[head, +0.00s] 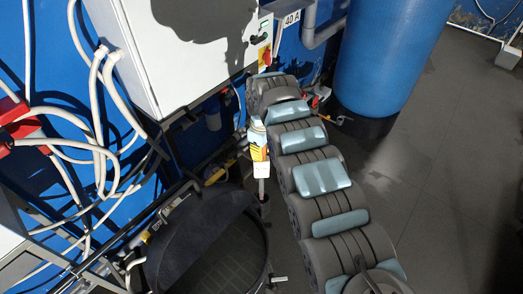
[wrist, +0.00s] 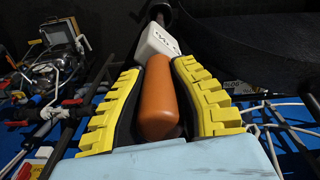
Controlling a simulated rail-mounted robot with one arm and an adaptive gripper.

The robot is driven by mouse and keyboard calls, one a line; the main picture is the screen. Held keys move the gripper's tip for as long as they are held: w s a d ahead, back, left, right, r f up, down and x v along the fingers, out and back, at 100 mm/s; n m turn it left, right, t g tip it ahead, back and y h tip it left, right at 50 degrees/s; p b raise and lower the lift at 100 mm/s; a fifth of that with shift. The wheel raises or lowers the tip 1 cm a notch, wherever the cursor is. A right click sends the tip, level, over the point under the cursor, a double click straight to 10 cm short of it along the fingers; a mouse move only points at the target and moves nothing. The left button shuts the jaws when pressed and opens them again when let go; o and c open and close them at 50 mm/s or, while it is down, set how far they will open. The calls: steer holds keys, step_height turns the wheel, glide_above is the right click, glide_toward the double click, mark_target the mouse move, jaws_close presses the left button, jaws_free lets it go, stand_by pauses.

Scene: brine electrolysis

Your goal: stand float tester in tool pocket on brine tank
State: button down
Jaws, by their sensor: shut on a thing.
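The float tester has an orange handle (wrist: 158,98) and a white lettered body (wrist: 157,42) in the wrist view. My gripper (wrist: 155,72), with yellow ridged fingers, is shut on the handle. In the head view my gripper (head: 259,153) points down, and the tester's white body (head: 260,170) hangs below it with a thin stem. The brine tank (head: 205,240) is the large black round vessel at the bottom. A dark cup-like holder (head: 264,207), apparently the tool pocket, is at its upper right rim, under the stem. I cannot tell whether the stem's end is inside it.
A white cabinet (head: 175,50) hangs on the blue wall close to my arm. A tall blue tank (head: 390,55) stands at the upper right. White cables (head: 95,110) and pipework run at the left. Grey floor (head: 430,150) at the right is clear.

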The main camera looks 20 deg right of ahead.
mark_target(262, 164)
steer(key=shift+f+b, duration=1.15)
steer(key=shift+f, duration=2)
steer(key=c, duration=0.9)
jaws_free()
step_height(262, 164, up, 12)
steer(key=shift+s+f, duration=0.1)
